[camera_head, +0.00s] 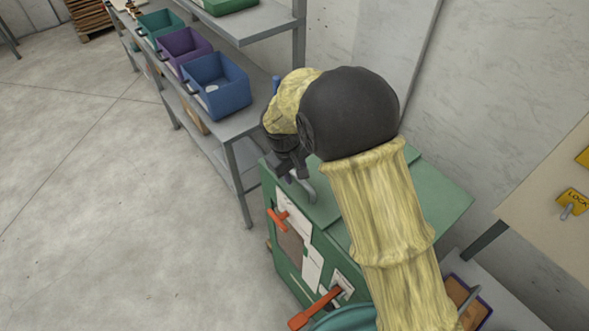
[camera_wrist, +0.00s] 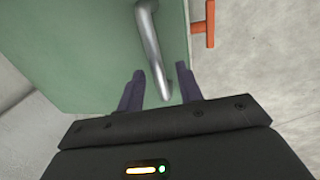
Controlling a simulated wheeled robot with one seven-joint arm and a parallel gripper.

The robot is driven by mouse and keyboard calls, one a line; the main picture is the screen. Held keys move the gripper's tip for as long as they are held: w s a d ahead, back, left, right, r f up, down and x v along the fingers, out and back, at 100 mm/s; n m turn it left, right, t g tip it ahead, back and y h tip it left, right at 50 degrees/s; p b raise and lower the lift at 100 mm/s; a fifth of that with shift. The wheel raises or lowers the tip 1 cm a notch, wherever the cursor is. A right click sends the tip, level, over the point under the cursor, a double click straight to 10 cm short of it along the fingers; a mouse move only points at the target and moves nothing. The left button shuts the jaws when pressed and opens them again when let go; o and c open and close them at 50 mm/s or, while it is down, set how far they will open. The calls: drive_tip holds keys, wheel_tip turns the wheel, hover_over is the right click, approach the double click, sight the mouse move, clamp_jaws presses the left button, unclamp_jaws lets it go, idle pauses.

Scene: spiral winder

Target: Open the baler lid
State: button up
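The baler (camera_head: 284,255) is a green box with papers on its front. Its flat green lid (camera_head: 438,195) lies closed on top, partly hidden by my arm. A grey metal bar handle (camera_head: 306,189) stands at the lid's front left. My gripper (camera_head: 288,172) is at this handle. In the wrist view the gripper (camera_wrist: 160,78) is open, with one dark finger on each side of the handle (camera_wrist: 150,42). A gap shows on both sides between fingers and bar. The green lid surface (camera_wrist: 85,45) lies behind them.
Orange levers (camera_head: 279,217) (camera_head: 320,305) stick out from the baler's front. A grey shelf holds a blue bin (camera_head: 215,85) and a purple bin (camera_head: 183,48) to the left. A wall stands close behind. A panel with a yellow lock plate (camera_head: 572,203) is at right. The left floor is clear.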

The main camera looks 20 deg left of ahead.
clamp_jaws()
drive_tip(key=shift+d, duration=0.15)
drive_tip(key=shift+w, duration=0.1)
